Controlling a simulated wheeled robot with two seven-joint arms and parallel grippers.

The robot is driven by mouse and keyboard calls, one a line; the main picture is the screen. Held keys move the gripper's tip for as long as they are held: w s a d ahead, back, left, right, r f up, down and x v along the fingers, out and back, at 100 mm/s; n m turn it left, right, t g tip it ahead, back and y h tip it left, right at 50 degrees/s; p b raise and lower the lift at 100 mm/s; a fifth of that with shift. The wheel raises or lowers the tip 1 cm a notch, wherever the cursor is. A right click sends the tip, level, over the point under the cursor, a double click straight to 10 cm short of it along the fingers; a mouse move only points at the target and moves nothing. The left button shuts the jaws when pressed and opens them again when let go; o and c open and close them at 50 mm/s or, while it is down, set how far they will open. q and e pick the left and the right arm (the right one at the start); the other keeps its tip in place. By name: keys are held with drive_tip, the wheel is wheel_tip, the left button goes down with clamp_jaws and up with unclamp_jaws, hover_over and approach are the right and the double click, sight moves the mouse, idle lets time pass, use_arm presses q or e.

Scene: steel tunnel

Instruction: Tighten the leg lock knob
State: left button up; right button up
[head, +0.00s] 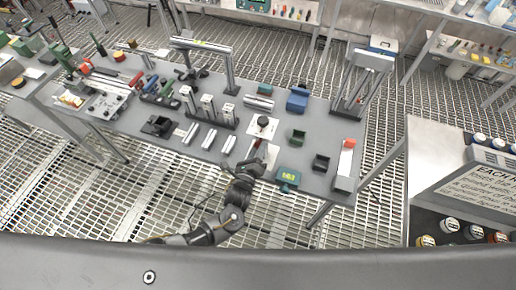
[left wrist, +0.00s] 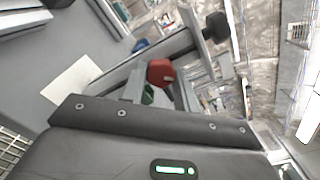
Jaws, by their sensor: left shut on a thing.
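My left gripper (head: 259,158) reaches over the front edge of the grey bench, just below a white plate with a dark knob-like part on it (head: 263,126). In the left wrist view a red faceted knob (left wrist: 160,72) sits between the fingertips of the left gripper (left wrist: 161,82), which is shut on it. A grey bar runs past the knob, and a black knob (left wrist: 215,27) shows farther up. I cannot tell from the frames which leg the red knob belongs to. In the head view the gripper mostly hides it. My right gripper is not in view.
A red-topped stand (head: 346,162) is at the right end. Metal grating floor lies in front.

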use_arm(q)
drive_tip(key=shift+a+f+m, duration=0.1)
drive_tip(key=shift+a+m, duration=0.05)
drive_tip(key=shift+m, duration=4.55)
drive_tip(key=o, duration=1)
drive_tip(key=b+v, duration=0.1)
drive_tip(key=v, duration=0.9)
drive_tip(key=shift+s+a+b, duration=0.1)
drive_tip(key=shift+s+b, duration=0.25)
drive_tip(key=shift+b, duration=0.05)
